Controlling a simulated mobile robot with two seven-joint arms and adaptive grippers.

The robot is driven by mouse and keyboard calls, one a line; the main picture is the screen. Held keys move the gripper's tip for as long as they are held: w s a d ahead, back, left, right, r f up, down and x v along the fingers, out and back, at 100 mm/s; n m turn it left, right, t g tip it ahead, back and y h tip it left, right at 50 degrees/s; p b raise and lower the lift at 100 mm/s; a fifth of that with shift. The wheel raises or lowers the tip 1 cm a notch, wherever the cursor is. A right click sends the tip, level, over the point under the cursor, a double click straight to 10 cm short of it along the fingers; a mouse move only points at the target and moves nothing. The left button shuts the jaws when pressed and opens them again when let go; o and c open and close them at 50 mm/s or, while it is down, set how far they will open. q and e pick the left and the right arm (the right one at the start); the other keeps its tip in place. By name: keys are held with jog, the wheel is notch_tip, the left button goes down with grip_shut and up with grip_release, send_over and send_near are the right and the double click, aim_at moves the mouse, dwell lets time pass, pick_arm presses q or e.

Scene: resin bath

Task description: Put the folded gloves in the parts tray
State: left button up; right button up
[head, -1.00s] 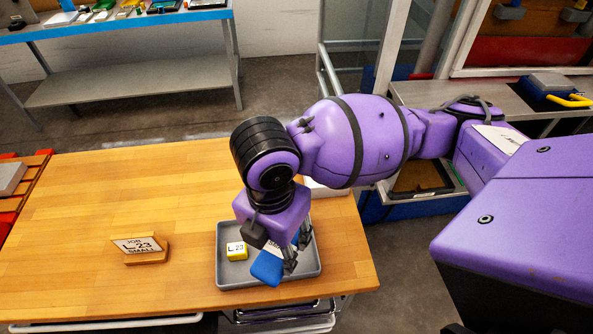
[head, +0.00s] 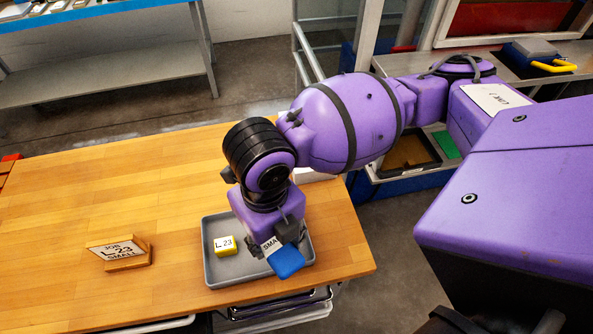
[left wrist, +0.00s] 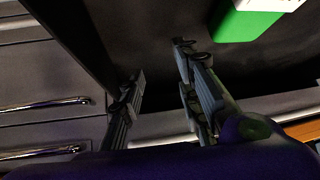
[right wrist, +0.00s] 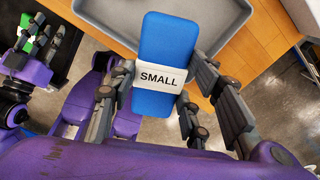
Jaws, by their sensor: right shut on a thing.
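The folded gloves (head: 289,264) are a blue bundle with a white band reading SMALL. My right gripper (head: 277,242) is shut on them, and they also show between its fingers in the right wrist view (right wrist: 165,45). In the head view they appear over the right front part of the grey parts tray (head: 209,268); whether they touch it I cannot tell. The tray lies on the wooden table, and its rim shows beyond the gloves in the right wrist view. My left gripper (left wrist: 158,95) is open and empty, its fingers apart.
A yellow block marked L 23 (head: 225,246) lies in the tray's left part. A wooden stand with a card (head: 118,252) reading JOB L 23 SMALL is left of the tray. A green item (left wrist: 245,25) is near my left gripper. The table's left half is largely clear.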

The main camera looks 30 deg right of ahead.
jog(key=w+d+f, duration=0.1)
jog(key=f, duration=0.1)
jog(key=w+f, duration=0.1)
jog(key=w, duration=0.1)
jog(key=w+d+f, duration=0.1)
jog(key=w+f, duration=0.1)
jog(key=shift+d+f, duration=0.3)
jog(key=shift+w+d+f+b, duration=0.1)
jog(key=shift+w+f+b, duration=0.1)
jog(key=shift+f, duration=0.7)
jog(key=shift+w+f+b, duration=0.1)
jog(key=shift+f+b, duration=0.05)
jog(key=shift+f, duration=0.7)
jog(key=shift+f, duration=0.2)
jog(key=o, duration=1.1)
jog(key=shift+o, duration=0.2)
jog(key=shift+r, duration=0.15)
notch_tip(320, 180, up, 12)
jog(key=shift+p, duration=0.45)
